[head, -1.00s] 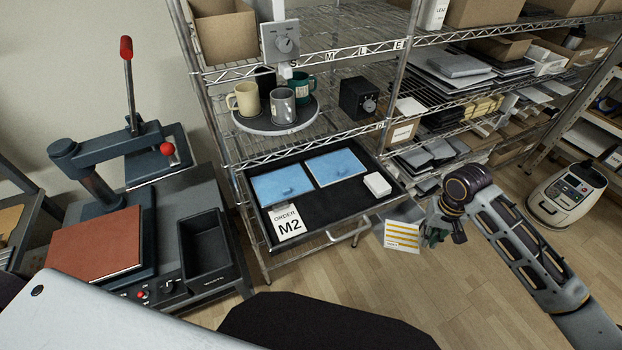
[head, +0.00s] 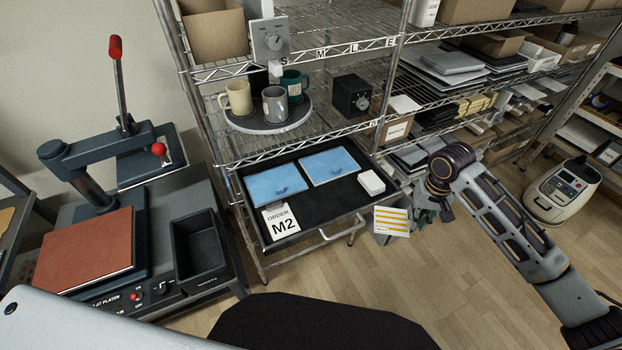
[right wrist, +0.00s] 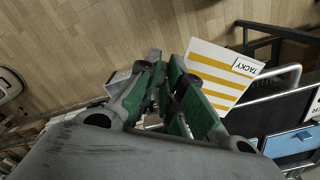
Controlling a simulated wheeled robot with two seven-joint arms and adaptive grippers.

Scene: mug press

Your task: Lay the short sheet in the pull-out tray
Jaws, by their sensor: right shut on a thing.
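A white sheet with yellow stripes (head: 391,221) hangs in my right gripper (head: 424,212), just off the front right corner of the pull-out tray. In the right wrist view the sheet (right wrist: 222,70) carries the word TACKY, and the green-padded fingers (right wrist: 178,98) are closed at its edge. The black pull-out tray (head: 318,213) is out from the rack. It holds two blue sheets, left (head: 276,186) and right (head: 331,166), each with a small raised tab. A white block (head: 371,182) lies at its right, and an ORDER M2 card (head: 281,221) at its front left. My left gripper is out of view.
A press with a brown pad (head: 84,252) and an empty black bin (head: 200,245) stand at the left. Mugs stand on a round turntable (head: 268,122) on the shelf above the tray. The tray's middle and front right are bare.

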